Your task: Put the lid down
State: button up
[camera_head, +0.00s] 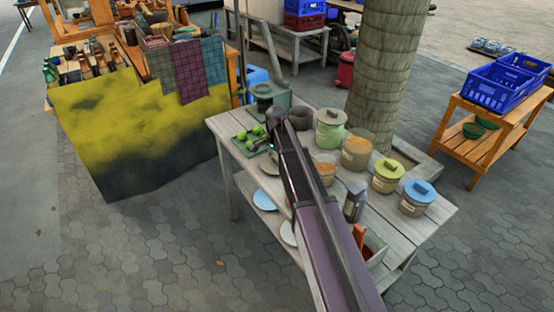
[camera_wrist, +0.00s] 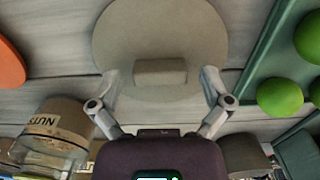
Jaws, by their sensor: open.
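A round grey-beige lid (camera_wrist: 160,20) with a block-shaped handle (camera_wrist: 160,71) lies flat on the wooden table planks, as far as the wrist view shows. My gripper (camera_wrist: 161,84) is open, with one finger on each side of the handle. I see a gap between each finger and the handle. A green jar (camera_head: 329,134) with a beige top stands on the table to the right of my arm.
A green tray (camera_wrist: 262,62) with limes (camera_wrist: 279,97) is close on the right in the wrist view. A jar marked NUTS (camera_wrist: 55,131) and an orange disc (camera_wrist: 8,65) are on the left. More jars (camera_head: 388,176) line the table's right side.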

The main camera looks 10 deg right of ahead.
aim_at(277, 159)
jog(key=shift+r, duration=0.1)
notch_tip(277, 159, up, 12)
jog(key=p, duration=1.2)
dwell(0.9)
jog(key=s+n, duration=1.3)
jog(key=s, duration=1.2)
jog(key=shift+s+n, duration=0.15)
jog(key=shift+n, duration=0.15)
jog(key=shift+r, duration=0.1)
notch_tip(277, 159, up, 16)
jog(key=p, duration=1.6)
jog(key=shift+r+p, duration=0.15)
jog(key=shift+p, duration=0.2)
jog(key=shift+c, duration=0.2)
